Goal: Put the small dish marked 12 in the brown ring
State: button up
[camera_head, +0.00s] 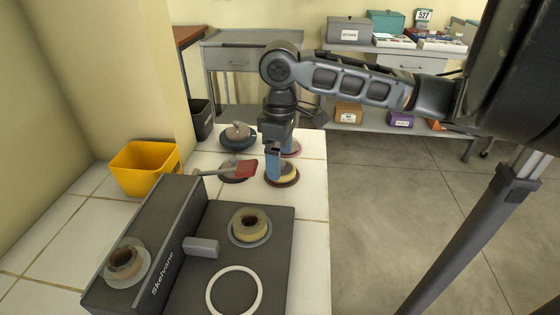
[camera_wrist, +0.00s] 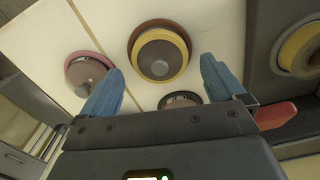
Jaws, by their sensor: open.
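My gripper (camera_head: 274,163) is over the back of the white worktop, its blue fingers (camera_wrist: 161,68) spread apart. In the wrist view nothing is between them in contact; a round yellow-rimmed piece with a grey centre (camera_wrist: 160,66) lies ahead of the gap. That piece has a brown ring-like rim (camera_wrist: 132,42) around it, and shows in the head view as a yellow piece (camera_head: 289,171) on a brown round base (camera_head: 283,184). A grey round piece with a pink rim (camera_wrist: 74,60) lies to its left in the wrist view. No number 12 is legible on any piece.
A dark Skelvane unit (camera_head: 191,215) fills the front, bearing a white ring (camera_head: 211,290), a beige ring-shaped piece (camera_head: 250,210) and a brownish one (camera_head: 124,262). A yellow bin (camera_head: 143,165) stands farther left.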

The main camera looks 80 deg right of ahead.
notch_tip(320, 180, up, 10)
jog(key=shift+p, duration=0.3)
jog(key=shift+f, duration=0.1)
dwell(0.5)
